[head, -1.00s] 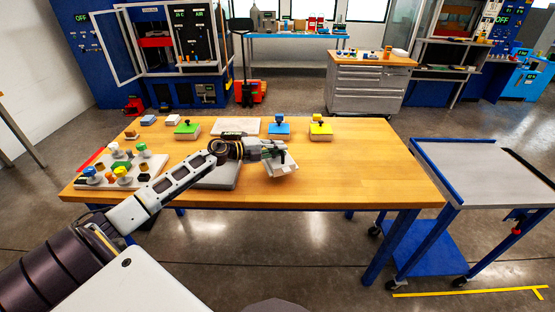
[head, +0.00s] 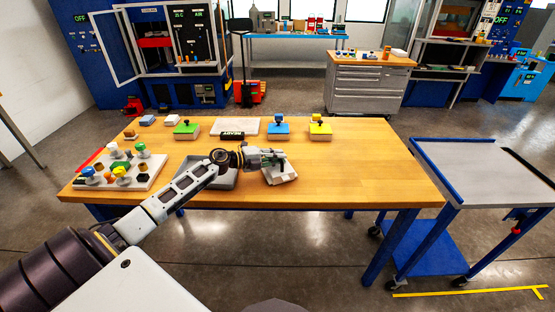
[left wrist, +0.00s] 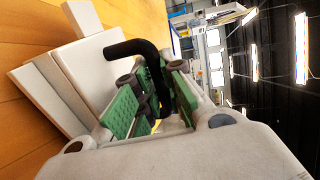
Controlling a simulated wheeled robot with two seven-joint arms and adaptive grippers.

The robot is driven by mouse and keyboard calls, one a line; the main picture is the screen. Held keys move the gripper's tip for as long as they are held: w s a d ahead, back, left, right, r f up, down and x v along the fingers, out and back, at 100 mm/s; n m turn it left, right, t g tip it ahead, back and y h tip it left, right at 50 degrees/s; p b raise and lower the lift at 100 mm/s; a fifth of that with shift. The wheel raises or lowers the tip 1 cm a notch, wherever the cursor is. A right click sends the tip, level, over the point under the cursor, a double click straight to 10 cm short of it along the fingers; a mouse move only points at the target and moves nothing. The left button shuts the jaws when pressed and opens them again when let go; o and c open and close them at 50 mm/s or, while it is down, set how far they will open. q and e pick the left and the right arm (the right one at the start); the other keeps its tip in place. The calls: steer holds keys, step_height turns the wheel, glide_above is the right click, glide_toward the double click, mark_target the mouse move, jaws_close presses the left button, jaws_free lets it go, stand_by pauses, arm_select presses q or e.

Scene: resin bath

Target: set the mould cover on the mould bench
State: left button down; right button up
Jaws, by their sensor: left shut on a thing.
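The mould cover (head: 281,174) is a pale grey-white slab at the middle of the wooden mould bench (head: 350,180). My left gripper (head: 278,158) is above it and shut on its black curved handle. In the left wrist view the green pads of the gripper (left wrist: 155,98) are closed around that handle (left wrist: 135,50), and the pale slab of the cover (left wrist: 90,70) lies close to the wood. I cannot tell whether the cover touches the bench. My right gripper is not in view.
A grey tray (head: 222,180) lies left of the cover, partly under my arm. Yellow (head: 319,132), blue (head: 278,130) and green (head: 186,131) topped blocks stand at the back. A board with coloured knobs (head: 145,180) is at left. The bench's right side is clear.

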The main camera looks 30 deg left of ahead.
mark_target(265, 174)
arm_select(q)
steer(key=shift+f, duration=0.15)
stand_by(0.3)
steer(key=c, duration=1.9)
jaws_free()
steer(key=shift+f, duration=0.25)
steer(key=o, duration=0.4)
steer(key=shift+r, duration=0.2)
steer(key=shift+v, duration=6)
